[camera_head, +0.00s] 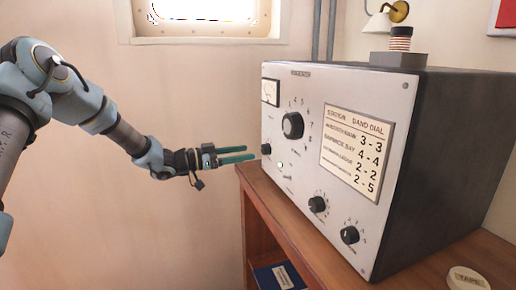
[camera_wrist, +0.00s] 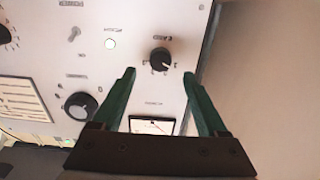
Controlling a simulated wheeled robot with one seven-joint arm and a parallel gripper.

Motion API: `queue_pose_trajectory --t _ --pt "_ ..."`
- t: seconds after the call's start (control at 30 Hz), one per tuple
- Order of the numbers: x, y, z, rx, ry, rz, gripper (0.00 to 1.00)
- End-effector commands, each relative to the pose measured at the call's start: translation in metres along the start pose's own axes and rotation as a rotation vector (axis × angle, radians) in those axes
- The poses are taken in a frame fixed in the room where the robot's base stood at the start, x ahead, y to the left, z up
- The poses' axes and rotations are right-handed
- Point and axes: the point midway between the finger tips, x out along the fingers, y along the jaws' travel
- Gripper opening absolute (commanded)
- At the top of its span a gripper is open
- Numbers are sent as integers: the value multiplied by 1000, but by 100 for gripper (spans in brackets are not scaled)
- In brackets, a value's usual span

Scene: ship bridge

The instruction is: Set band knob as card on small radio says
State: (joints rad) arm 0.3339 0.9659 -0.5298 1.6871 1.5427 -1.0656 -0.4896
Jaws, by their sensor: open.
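A grey radio (camera_head: 340,85) with a dark case stands on a wooden cabinet. The band knob (camera_head: 266,149) is small and black, at the panel's left under the meter; the wrist view shows it (camera_wrist: 160,58) labelled BAND. Its pointer setting is too small to read surely. A card (camera_head: 357,150) on the panel is headed STATION, BAND DIAL, with rows ending 3-3, 4-4, 2-2 and 2-5; the station names are blurred. My gripper (camera_head: 250,153) is open and empty, just left of the panel. In the wrist view its green fingertips (camera_wrist: 160,73) frame the band knob, apparently short of it.
Two lower knobs (camera_head: 318,204) (camera_head: 349,235) are further right. A round TAPE item (camera_head: 468,279) lies on the cabinet top (camera_head: 430,275). Left of the radio is free.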

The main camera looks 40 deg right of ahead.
Motion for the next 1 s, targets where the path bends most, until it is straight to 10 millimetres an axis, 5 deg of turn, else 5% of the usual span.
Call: queue_pose_trajectory --t 0.3,0.7,1.0 --pt "47 0 -1 -1 -2 -2 76" --pt "56 -1 1 0 -2 -2 76" --pt "55 -1 1 0 -2 -3 44"
